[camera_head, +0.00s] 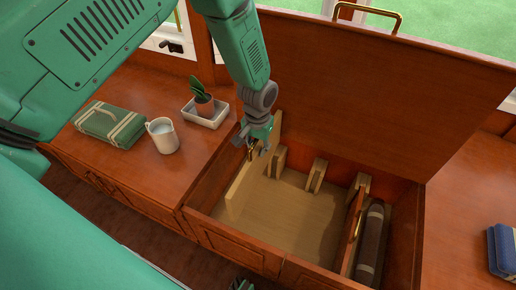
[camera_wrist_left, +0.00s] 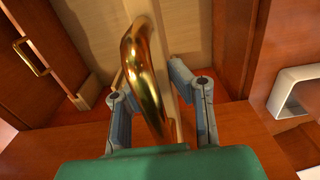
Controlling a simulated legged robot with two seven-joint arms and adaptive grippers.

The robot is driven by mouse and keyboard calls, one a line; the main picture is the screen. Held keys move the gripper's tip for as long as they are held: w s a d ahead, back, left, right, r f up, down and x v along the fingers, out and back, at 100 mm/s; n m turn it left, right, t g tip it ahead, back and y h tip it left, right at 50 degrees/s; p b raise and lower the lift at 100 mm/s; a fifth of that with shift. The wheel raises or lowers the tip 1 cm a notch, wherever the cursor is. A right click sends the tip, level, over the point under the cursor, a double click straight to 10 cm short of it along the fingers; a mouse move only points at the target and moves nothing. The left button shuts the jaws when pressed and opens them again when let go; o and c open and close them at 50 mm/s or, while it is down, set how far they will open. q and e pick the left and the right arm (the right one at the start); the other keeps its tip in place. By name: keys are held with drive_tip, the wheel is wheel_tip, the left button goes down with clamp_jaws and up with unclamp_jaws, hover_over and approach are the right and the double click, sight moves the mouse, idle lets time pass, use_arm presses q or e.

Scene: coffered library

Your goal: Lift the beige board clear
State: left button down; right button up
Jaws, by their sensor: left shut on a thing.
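The beige board (camera_head: 238,192) stands on edge inside the open wooden chest, near its left wall in the head view. My left gripper (camera_head: 258,148) reaches down to the board's top edge. In the left wrist view, the fingers of my left gripper (camera_wrist_left: 160,105) are on both sides of a curved brass handle (camera_wrist_left: 146,70), shut on it. The board's edge (camera_wrist_left: 186,112) shows just beside the handle, and the gripper and handle hide part of it. I cannot tell whether the board's lower edge touches the chest floor. A dark piece at the head view's bottom edge may be my right gripper (camera_head: 241,284).
Beige slotted blocks (camera_head: 316,175) line the chest's back wall. A red-brown divider (camera_head: 352,232) with a brass handle stands at right, beside a dark roll (camera_head: 371,245). The raised lid (camera_head: 375,95) is behind.

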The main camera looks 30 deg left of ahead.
use_arm(q)
drive_tip(key=shift+r+p, duration=1.5)
drive_tip(key=shift+r, duration=0.45)
